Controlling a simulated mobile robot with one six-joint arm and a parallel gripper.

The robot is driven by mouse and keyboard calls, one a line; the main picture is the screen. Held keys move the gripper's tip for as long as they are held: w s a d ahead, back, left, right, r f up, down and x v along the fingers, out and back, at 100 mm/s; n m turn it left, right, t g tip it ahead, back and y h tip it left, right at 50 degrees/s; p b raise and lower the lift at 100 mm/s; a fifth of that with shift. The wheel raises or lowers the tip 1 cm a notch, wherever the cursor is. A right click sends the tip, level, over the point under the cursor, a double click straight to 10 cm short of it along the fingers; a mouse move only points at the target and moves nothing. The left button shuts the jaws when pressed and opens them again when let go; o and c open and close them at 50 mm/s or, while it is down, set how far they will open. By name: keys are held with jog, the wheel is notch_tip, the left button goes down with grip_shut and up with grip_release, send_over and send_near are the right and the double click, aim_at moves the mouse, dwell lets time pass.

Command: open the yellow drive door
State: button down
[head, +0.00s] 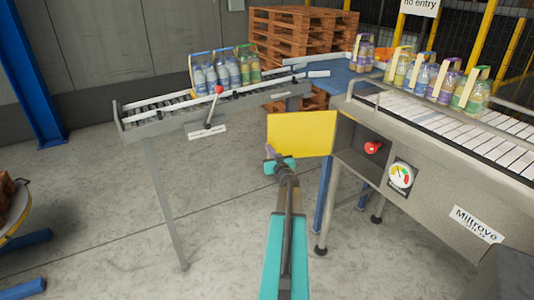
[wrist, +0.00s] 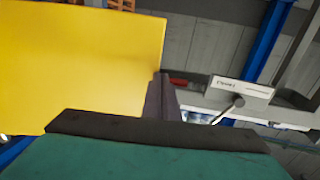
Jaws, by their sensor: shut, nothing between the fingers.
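The yellow drive door (head: 300,134) stands swung out to the left of its opening in the machine's side. The dark compartment behind it is exposed, with a red knob (head: 373,148) inside. My gripper (head: 271,157) is at the door's lower left, near its free edge. In the wrist view the yellow door (wrist: 80,65) fills the left side, and my shut, empty gripper (wrist: 162,90) is beside its edge. I cannot tell whether the fingers touch the door.
A round gauge (head: 401,176) is right of the compartment. A roller conveyor (head: 200,110) with a red-knobbed lever (head: 214,105) and bottle packs stands to the left. Wooden pallets (head: 300,35) are stacked behind.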

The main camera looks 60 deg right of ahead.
jog(key=shift+a, duration=0.1)
jog(key=w+a+b+v, duration=0.1)
jog(key=v, duration=1.2)
jog(key=shift+s+a, duration=0.15)
jog(key=shift+a, duration=0.4)
dwell(0.6)
